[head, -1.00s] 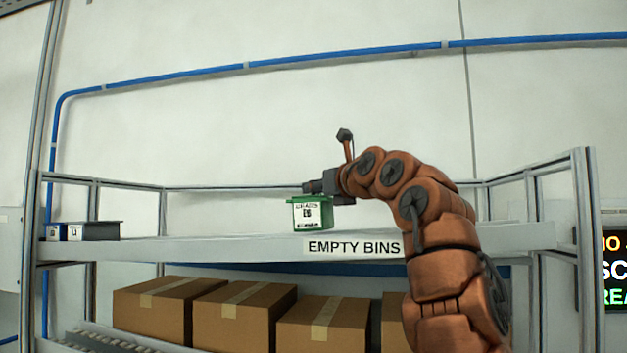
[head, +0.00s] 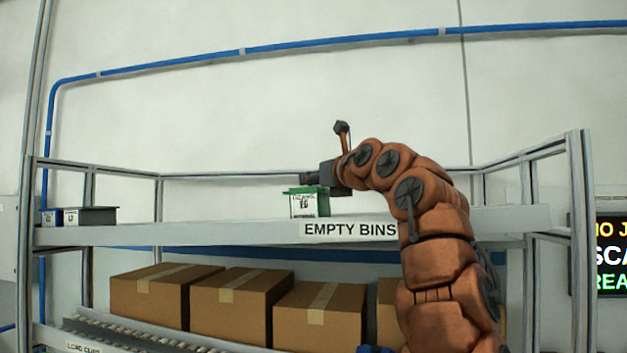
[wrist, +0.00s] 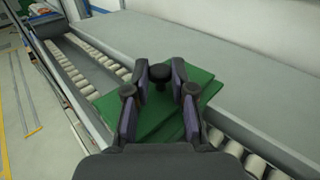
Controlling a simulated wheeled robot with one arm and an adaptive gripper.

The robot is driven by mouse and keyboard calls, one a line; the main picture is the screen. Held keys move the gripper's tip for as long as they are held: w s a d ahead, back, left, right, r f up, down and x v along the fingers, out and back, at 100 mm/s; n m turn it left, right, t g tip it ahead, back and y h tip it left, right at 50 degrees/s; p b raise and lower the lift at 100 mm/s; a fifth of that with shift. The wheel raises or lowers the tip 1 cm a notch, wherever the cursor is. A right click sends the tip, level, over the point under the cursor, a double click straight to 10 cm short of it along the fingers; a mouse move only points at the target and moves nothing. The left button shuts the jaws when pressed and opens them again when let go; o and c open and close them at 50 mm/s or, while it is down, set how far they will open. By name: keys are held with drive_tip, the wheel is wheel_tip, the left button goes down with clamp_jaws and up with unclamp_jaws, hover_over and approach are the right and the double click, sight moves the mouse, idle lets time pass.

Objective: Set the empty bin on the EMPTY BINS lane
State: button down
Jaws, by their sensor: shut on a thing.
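The green bin (head: 309,204) has a white label on its front and hangs from my gripper (head: 312,180) at the upper shelf. It sits just above and left of the EMPTY BINS sign (head: 349,230) on the shelf edge. In the wrist view my gripper (wrist: 160,80) is shut on the green bin (wrist: 160,122), with a finger on each side and a dark round part between the tips. The bin is over a roller strip and a flat grey surface. I cannot tell whether its base touches the shelf.
The upper shelf (head: 200,234) is otherwise clear on both sides of the green bin. Cardboard boxes (head: 235,308) fill the lower level. Posts (head: 580,240) bound the right end.

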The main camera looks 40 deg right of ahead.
drive_tip(key=shift+f, duration=0.3)
drive_tip(key=c, duration=0.9)
unclamp_jaws()
drive_tip(key=shift+s, duration=0.1)
drive_tip(key=shift+s+a+r, duration=0.15)
drive_tip(key=shift+s+a, duration=0.05)
drive_tip(key=shift+s, duration=0.75)
